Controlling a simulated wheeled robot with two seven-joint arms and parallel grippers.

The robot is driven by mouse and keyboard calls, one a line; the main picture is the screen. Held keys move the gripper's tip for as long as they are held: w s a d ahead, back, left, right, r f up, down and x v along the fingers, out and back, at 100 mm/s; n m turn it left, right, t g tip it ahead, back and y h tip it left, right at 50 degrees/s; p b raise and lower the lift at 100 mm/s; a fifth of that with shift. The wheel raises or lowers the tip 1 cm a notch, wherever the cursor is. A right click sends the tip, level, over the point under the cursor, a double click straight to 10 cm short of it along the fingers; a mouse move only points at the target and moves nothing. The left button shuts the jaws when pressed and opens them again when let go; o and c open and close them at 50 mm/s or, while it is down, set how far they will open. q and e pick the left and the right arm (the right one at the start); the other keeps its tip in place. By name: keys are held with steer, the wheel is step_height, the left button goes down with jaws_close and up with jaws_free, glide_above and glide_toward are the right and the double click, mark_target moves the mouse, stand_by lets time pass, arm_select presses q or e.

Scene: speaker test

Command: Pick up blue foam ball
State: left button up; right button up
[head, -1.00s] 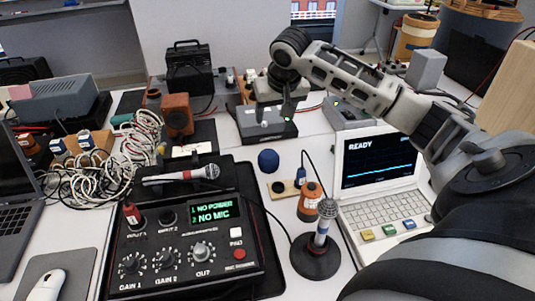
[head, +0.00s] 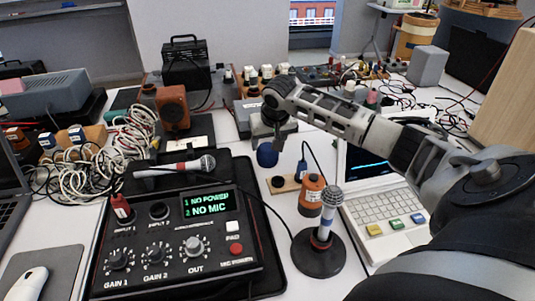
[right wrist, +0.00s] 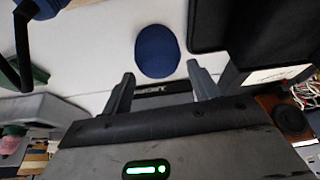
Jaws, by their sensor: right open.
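The blue foam ball (head: 267,156) sits on the white table behind the audio interface and to the right of the black microphone case. My right gripper (head: 276,141) hangs pointing down just above and behind the ball in the head view, hiding little of it. In the right wrist view the ball (right wrist: 157,50) lies beyond the fingertips, roughly centred between the two spread fingers (right wrist: 160,74). The gripper is open and empty, and the ball appears apart from it. My left gripper is not in view.
The stand microphone (head: 322,245), laptop (head: 385,195) and audio interface (head: 180,240) crowd the front. White cables (head: 120,145) lie left. Bare table surrounds the ball.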

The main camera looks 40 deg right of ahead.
mark_target(269, 147)
steer(key=shift+b+x, duration=0.3)
steer(key=shift+x, duration=2.45)
steer(key=shift+s, duration=0.2)
steer(key=c, duration=0.6)
